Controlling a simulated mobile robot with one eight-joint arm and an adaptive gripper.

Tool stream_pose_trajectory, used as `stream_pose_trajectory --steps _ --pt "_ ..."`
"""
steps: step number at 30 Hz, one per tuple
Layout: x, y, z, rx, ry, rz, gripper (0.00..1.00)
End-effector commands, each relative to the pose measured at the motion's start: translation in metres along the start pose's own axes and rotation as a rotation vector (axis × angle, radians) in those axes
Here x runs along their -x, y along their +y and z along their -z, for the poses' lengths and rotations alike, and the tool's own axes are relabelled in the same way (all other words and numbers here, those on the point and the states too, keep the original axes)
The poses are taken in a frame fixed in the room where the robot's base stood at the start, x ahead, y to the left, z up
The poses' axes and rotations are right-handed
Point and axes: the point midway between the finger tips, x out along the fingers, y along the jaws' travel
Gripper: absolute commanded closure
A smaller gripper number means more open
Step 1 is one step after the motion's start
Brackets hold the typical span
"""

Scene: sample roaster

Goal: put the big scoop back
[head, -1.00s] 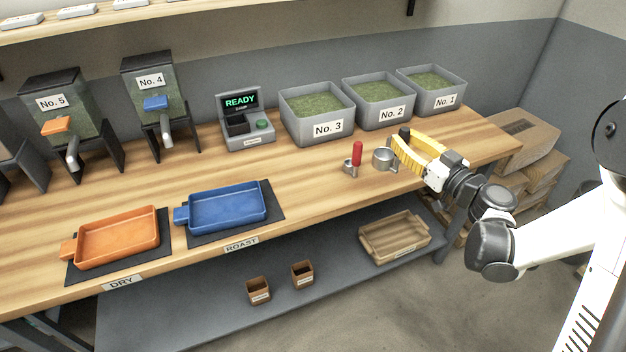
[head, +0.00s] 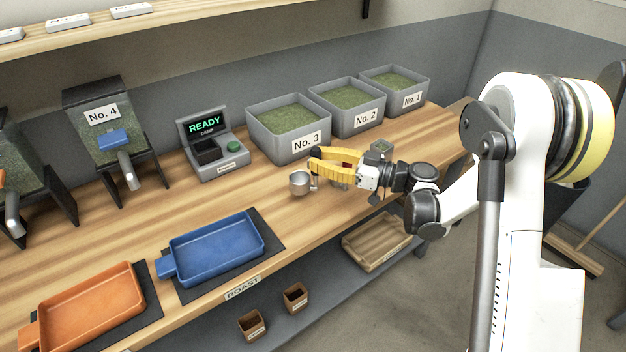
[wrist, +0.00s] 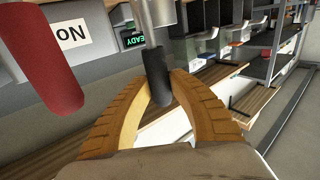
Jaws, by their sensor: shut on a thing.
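The big scoop has a silver metal cup (head: 300,183) and a black handle. My gripper (head: 314,160) is shut on it, its yellow fingers around the handle. In the wrist view the black handle (wrist: 157,82) sits between the fingertips, with part of the metal cup at the top edge. In the head view the fingers hide most of the handle. I cannot tell whether the cup touches the bench. A smaller scoop with a red handle (wrist: 40,55) is close beside the gripper; in the head view it is partly hidden behind the fingers.
Grey bins No. 3 (head: 262,145), No. 2 (head: 325,122) and No. 1 (head: 373,98) stand along the back of the wooden bench. The READY device (head: 218,172) stands left of them. A blue tray (head: 225,242) and an orange tray (head: 75,310) lie at the front left.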

Motion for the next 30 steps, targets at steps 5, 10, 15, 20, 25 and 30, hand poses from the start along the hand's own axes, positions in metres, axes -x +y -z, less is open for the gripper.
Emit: stream_pose_trajectory --steps 5,10,15,20,25,30 --pt "0.0 0.0 -0.022 0.0 0.001 0.0 1.0" --pt "0.0 0.0 -0.044 0.0 0.001 0.0 1.0" --pt "0.0 0.0 -0.042 0.0 0.0 0.0 1.0" --pt "0.0 0.0 -0.046 0.0 0.0 0.0 1.0" --pt "0.0 -0.001 -0.044 0.0 0.0 0.0 0.56" --pt "0.0 0.0 -0.044 0.0 0.0 0.0 0.56"
